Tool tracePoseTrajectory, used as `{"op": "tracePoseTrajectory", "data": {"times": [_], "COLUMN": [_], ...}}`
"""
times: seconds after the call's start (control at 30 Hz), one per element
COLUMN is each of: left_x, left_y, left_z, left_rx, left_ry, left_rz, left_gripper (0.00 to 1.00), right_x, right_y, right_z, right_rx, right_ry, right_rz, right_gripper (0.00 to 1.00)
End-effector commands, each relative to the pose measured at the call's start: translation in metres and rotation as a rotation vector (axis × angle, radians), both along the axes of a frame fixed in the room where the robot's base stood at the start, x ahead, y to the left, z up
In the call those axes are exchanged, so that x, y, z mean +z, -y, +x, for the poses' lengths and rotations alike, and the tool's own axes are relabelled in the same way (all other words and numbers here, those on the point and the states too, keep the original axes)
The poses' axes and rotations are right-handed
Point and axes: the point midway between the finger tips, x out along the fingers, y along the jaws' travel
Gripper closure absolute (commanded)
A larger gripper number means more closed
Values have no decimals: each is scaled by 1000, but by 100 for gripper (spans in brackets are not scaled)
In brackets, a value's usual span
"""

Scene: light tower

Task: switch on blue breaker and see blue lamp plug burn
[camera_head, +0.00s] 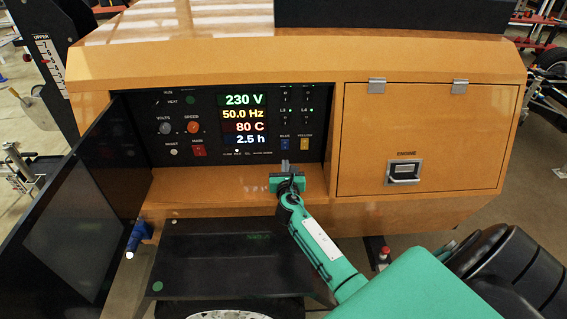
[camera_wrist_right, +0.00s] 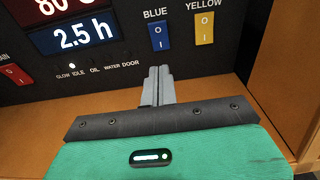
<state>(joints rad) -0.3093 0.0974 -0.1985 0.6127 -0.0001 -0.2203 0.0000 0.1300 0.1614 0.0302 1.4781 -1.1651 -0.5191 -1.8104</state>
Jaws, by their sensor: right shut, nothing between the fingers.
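The blue breaker (camera_head: 285,145) is a small blue rocker marked O and I, low on the black control panel under the label BLUE. It also shows in the right wrist view (camera_wrist_right: 158,36). My right gripper (camera_head: 285,165) is shut and empty, its grey fingertips just below the blue breaker. In the right wrist view the shut fingers (camera_wrist_right: 158,72) point up at the panel, and I cannot tell whether they touch it. A blue plug-like part (camera_head: 138,236) hangs at the lower left by the open door; I cannot tell whether it is the lamp plug. My left gripper is out of view.
A yellow breaker (camera_head: 305,144) sits just right of the blue one. The red MAIN switch (camera_head: 199,151) is further left. The open black door (camera_head: 75,205) stands at the left, and the closed ENGINE hatch (camera_head: 425,135) is at the right. An orange ledge (camera_head: 220,185) runs below the panel.

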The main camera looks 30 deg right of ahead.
Motion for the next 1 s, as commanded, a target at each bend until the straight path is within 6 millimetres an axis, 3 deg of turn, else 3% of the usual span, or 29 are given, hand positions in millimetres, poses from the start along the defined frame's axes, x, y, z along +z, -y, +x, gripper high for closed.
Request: {"op": "tracePoseTrajectory", "data": {"times": [0.13,0.33,0.5,1.0], "left_x": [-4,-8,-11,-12], "left_y": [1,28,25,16], "left_z": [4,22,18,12], "left_rx": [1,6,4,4], "left_ry": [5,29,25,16], "left_rz": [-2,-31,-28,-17], "left_gripper": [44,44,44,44], "right_x": [-5,-10,-11,-11], "right_y": [-12,-29,-39,-41], "right_z": [-20,-49,-64,-68], "right_rx": [0,0,0,-1], "right_ry": [-1,-2,-2,-1], "right_rz": [0,1,1,0], "right_gripper": [100,100,100,100]}}
